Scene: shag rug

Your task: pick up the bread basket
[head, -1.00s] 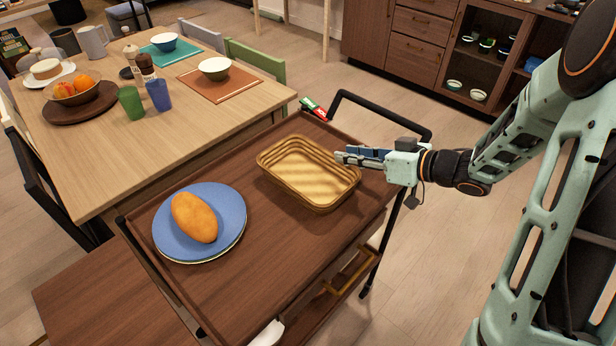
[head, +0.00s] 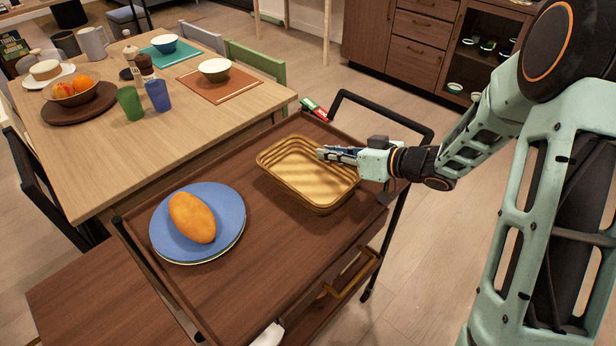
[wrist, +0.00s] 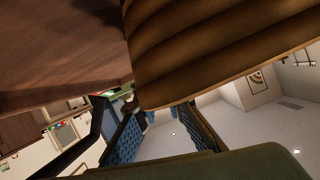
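The bread basket (head: 300,178), a tan woven rectangular tray with ribbed walls, sits empty on the brown cart top. My gripper (head: 326,154) is at its right far side in the head view, fingers pointing left and lying over the rim. In the wrist view the ribbed basket wall (wrist: 210,50) fills the upper part. The two fingers (wrist: 165,125) stand apart below it, with a gap between them. The gripper is open; I cannot tell whether a finger touches the basket.
A blue plate (head: 228,240) with a bread loaf (head: 192,217) is on the cart left of the basket. The cart's black handle (head: 385,112) rises behind my gripper. A dining table (head: 190,130) with cups and bowls stands at the far left. Bare cart top lies between plate and basket.

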